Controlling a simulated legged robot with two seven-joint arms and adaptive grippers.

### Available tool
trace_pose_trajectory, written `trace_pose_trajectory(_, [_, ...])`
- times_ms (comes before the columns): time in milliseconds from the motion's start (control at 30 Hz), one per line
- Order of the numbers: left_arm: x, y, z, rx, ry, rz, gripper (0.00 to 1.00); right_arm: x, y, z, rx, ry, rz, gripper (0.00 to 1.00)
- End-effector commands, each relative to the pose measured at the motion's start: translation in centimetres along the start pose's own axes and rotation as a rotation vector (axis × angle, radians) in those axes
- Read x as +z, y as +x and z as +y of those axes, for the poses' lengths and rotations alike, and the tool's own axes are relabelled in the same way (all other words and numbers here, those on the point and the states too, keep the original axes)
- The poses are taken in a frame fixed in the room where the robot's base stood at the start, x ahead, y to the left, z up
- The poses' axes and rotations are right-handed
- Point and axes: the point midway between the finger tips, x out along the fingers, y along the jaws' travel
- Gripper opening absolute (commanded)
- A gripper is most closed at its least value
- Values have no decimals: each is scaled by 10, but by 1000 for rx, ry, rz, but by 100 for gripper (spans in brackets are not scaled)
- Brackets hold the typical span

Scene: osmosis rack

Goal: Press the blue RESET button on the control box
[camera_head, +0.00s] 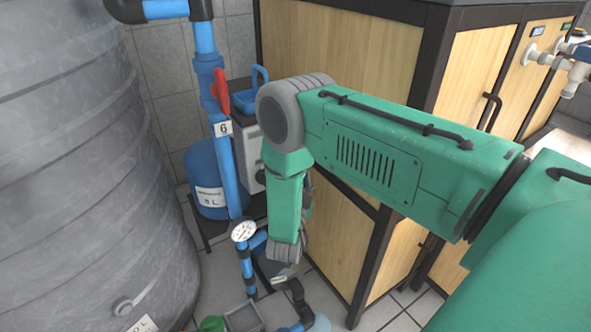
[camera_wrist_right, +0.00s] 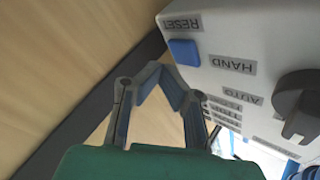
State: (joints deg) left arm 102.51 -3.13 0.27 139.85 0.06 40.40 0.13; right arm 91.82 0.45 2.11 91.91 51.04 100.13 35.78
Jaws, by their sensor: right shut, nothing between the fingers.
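The control box (camera_wrist_right: 250,25) is a pale box seen upside down in the right wrist view. Its blue button (camera_wrist_right: 184,52) sits beside the RESET label (camera_wrist_right: 182,24), with HAND and AUTO labels and a black rotary knob (camera_wrist_right: 300,105) to the right. My right gripper (camera_wrist_right: 162,72) is shut and empty, its fingertips just below and left of the blue button in the picture. I cannot tell how far they are from the box face. In the head view my green right arm bends downward; its fingers are not clear there. My left gripper is not in view.
In the head view a large grey tank (camera_head: 80,170) stands left, beside a blue pipe (camera_head: 227,160) with a red valve handle (camera_head: 221,90). A pale grey box (camera_head: 248,150) shows partly behind my arm. A wooden cabinet (camera_head: 345,50) stands behind and right of it.

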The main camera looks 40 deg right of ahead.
Motion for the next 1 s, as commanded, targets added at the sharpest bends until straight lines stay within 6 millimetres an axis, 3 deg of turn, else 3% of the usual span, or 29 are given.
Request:
trace_pose_trajectory(500, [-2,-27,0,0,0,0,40,-24,-32,22,1,-2,-1,0])
trace_pose_trajectory(1000, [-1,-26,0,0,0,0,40,-24,-33,24,0,-1,0,0])
